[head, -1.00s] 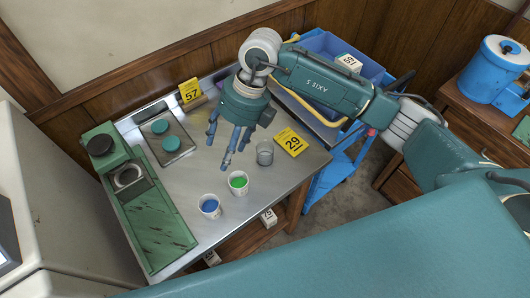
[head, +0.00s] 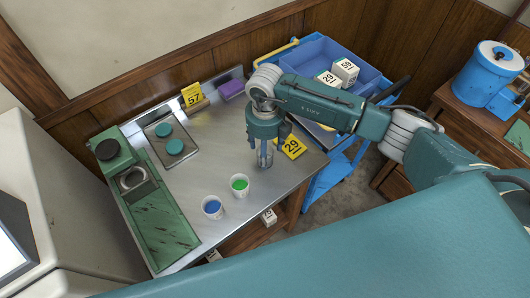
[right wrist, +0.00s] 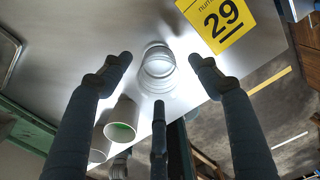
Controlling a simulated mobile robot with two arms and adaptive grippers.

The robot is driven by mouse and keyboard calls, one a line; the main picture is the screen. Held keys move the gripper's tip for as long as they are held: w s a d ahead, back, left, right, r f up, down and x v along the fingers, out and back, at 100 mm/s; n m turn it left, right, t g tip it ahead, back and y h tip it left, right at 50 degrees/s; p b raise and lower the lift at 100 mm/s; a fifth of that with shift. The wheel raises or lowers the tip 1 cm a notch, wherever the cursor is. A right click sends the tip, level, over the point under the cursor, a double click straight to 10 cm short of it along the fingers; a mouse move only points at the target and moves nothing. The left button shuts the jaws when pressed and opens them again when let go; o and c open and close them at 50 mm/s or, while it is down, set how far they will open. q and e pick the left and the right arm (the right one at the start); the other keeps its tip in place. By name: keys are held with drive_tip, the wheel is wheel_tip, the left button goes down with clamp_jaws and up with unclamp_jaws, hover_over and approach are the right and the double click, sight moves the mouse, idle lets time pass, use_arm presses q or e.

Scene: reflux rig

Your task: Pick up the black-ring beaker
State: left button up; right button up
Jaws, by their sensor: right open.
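A clear glass beaker (head: 265,158) stands on the steel table near its right side, partly hidden by my right gripper (head: 266,143). In the right wrist view the beaker (right wrist: 158,66) shows from above, upright. I cannot make out a black ring on it. My right gripper's fingers (right wrist: 160,68) are spread open, one on each side of the beaker and a third below it in the picture. Clear gaps show between fingers and glass. My left gripper is in neither view.
White cups with green (head: 239,184) and blue (head: 212,207) contents stand left of the beaker. A yellow "29" sign (head: 291,146) is close at its right. A green device (head: 150,200) and a tray with two teal discs (head: 168,140) occupy the left. A blue cart (head: 330,165) adjoins the table.

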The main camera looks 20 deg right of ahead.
drive_tip(key=shift+f, duration=0.55)
drive_tip(key=c, duration=1.3)
drive_tip(key=shift+r, duration=0.25)
